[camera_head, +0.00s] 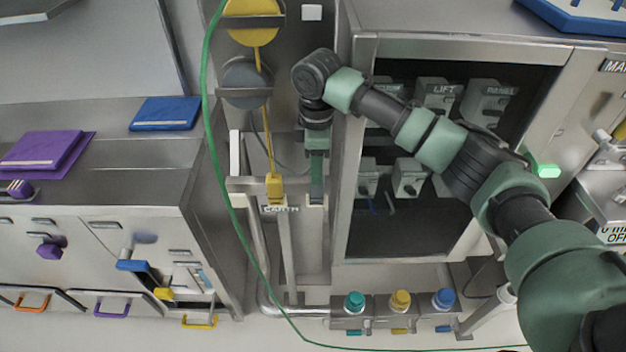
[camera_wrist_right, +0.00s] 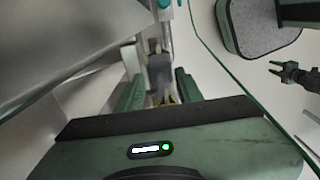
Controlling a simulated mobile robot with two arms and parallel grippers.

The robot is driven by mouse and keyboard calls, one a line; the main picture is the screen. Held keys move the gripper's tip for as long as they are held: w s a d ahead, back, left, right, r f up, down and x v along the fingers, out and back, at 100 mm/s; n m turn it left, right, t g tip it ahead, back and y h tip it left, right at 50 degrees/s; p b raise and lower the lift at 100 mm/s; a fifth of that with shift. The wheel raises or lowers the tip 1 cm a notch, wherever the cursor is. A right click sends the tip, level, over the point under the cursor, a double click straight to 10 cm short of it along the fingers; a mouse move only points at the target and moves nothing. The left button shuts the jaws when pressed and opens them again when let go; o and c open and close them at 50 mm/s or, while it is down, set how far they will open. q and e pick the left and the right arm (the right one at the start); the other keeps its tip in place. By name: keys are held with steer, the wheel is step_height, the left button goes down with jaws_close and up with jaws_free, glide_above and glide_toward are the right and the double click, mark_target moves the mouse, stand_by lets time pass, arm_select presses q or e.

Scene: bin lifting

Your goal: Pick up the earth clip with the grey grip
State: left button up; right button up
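My right gripper (camera_head: 316,195) points down at the stand beside the EARTH label (camera_head: 280,209). In the right wrist view its two green fingers (camera_wrist_right: 160,92) stand apart, one on each side of a dark grey block, which looks like the grey grip (camera_wrist_right: 160,70) of an earth clip. Narrow gaps seem to show beside the block, and its lower end is partly hidden by the gripper. In the head view this grip is hidden or cannot be told from the fingers. A yellow-gripped clip (camera_head: 274,187) hangs just left of the gripper. My left gripper is not in view.
A yellow reel (camera_head: 253,20) and a grey reel (camera_head: 247,83) are above the clips. A green cable (camera_head: 222,180) runs down on the left. An open cabinet (camera_head: 352,190) stands close on the right. Coloured knobs (camera_head: 400,300) line the bottom.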

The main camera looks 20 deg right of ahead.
mark_target(316, 189)
steer(key=shift+f, duration=0.5)
step_height(316, 189, down, 5)
steer(key=shift+s+f+p, duration=0.1)
steer(key=shift+f+p, duration=0.1)
steer(key=shift+p, duration=0.55)
steer(key=shift+f, duration=0.5)
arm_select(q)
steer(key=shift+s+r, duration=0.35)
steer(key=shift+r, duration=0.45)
arm_select(e)
jaws_close()
